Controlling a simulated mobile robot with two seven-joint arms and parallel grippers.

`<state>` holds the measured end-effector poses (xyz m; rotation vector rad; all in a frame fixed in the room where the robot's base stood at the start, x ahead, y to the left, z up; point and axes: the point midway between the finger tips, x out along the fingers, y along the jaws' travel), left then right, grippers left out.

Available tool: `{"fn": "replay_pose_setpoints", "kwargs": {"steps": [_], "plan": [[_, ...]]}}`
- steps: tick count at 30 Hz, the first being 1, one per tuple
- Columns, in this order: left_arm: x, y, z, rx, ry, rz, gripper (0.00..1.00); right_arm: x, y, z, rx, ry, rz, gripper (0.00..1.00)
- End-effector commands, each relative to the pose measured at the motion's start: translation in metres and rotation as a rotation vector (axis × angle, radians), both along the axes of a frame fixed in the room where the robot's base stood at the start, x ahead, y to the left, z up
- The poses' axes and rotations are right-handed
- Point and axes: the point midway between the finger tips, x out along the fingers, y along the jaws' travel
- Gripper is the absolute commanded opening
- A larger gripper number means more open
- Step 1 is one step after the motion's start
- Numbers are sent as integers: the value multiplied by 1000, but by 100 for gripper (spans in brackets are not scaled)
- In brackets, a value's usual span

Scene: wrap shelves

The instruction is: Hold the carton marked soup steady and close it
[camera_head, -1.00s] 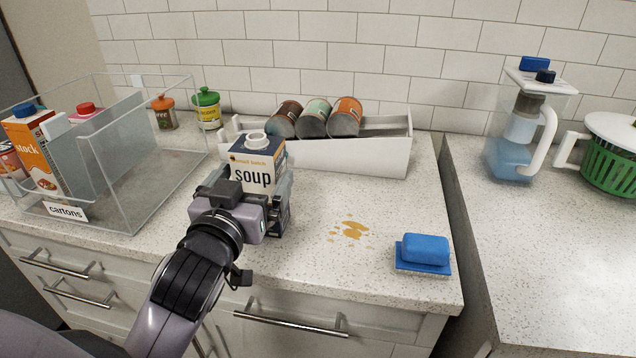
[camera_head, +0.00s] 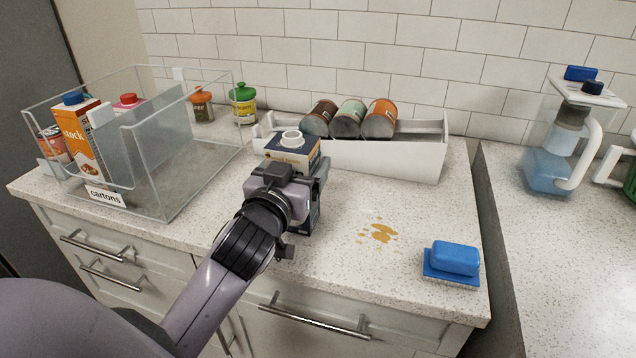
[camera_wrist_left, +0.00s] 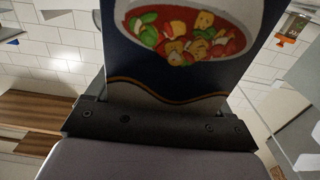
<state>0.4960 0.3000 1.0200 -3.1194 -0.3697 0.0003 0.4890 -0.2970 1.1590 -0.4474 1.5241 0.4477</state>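The soup carton (camera_head: 293,151) stands upright on the counter. It is dark blue with a cream band, and its round white spout (camera_head: 292,138) stands up on top with no cap visible on it. My left gripper (camera_head: 300,178) is at the carton's front, with a finger along its right side. The gripper hides the soup lettering. In the left wrist view the carton (camera_wrist_left: 185,75) fills the middle, close to the palm, showing a bowl of vegetables. Whether the fingers press on it cannot be told. My right gripper is not in view.
A clear bin (camera_head: 180,204) marked cartons holds a stock carton (camera_head: 78,135) at left. A white tray (camera_head: 375,160) with three cans lies behind the soup carton. A pitcher (camera_head: 550,165) stands beyond the counter gap.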

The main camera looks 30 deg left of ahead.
Motion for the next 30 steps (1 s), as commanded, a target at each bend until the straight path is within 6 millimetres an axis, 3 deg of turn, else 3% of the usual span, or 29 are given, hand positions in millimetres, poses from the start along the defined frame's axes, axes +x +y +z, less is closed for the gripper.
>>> {"fn": "replay_pose_setpoints", "kwargs": {"steps": [1, 2, 3, 11, 17, 23, 30], "plan": [[0, 0, 0, 0, 0, 1, 32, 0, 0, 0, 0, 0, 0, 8], [0, 0, 0, 0, 0, 1, 22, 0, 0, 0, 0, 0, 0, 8], [0, 0, 3, 1, -7, 0, 19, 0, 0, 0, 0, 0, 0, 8], [0, 0, 5, 1, -7, 0, 19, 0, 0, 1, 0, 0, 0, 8], [0, 0, 20, 1, -11, 1, 19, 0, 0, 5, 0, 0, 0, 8], [0, 0, 61, 0, -16, 1, 19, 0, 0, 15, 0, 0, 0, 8], [-1, 0, 127, 1, -17, -1, 19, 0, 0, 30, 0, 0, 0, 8]]}}
